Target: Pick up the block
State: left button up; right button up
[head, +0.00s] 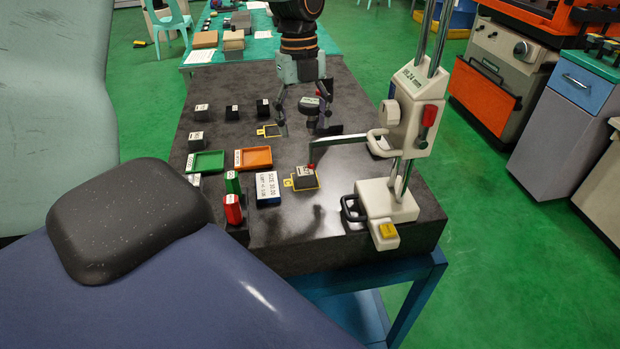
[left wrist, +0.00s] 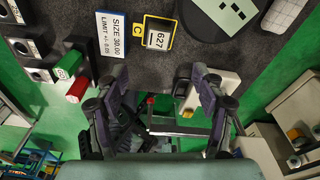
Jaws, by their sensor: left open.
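A dark block (head: 305,180) with a white label sits in a yellow frame marked C on the dark table top, under the red probe tip of the gauge arm. In the left wrist view the block (left wrist: 158,39) shows the label 627, beyond my fingers. My left gripper (head: 304,118) hangs over the table behind the block, apart from it. In the wrist view my left gripper (left wrist: 157,96) has its fingers spread, with no block between them. Other dark labelled blocks (head: 232,113) stand at the table's left. My right gripper does not show.
A white height gauge (head: 405,122) with upright rods stands right of the block. A size card (head: 268,188), a red piece (head: 233,209) and a green piece (head: 232,183) lie left. Green (head: 206,162) and orange (head: 253,158) trays are farther back.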

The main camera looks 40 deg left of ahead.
aim_at(305, 170)
pick_arm(q)
jog(key=shift+s+f+b, duration=0.25)
jog(key=shift+f+b, duration=0.3)
jog(key=shift+f, duration=0.05)
jog(key=shift+s+f+b, duration=0.25)
jog(key=shift+f+b, duration=0.3)
jog(key=shift+w+f, duration=0.1)
jog(key=shift+f, duration=0.2)
jog(key=shift+w+f+b, duration=0.4)
jog(key=shift+f, duration=0.35)
jog(key=shift+s+d+f, duration=0.1)
jog(key=shift+s+f, duration=0.15)
jog(key=shift+f, duration=0.35)
jog(key=shift+s+d+f, duration=0.1)
jog(key=shift+s+f, duration=0.1)
jog(key=shift+f, duration=0.35)
jog(key=f, duration=0.4)
jog(key=shift+w+d+f+b, duration=0.1)
jog(key=shift+w+f+b, duration=0.15)
jog(key=shift+b, duration=0.1)
jog(key=shift+s+r, duration=0.15)
jog(key=shift+s, duration=0.1)
jog(key=shift+c, duration=0.6)
jog(key=shift+w, duration=0.25)
jog(key=c, duration=0.5)
jog(key=shift+s, duration=0.25)
jog(key=c, duration=0.6)
jog(key=shift+w, duration=0.2)
grip_shut()
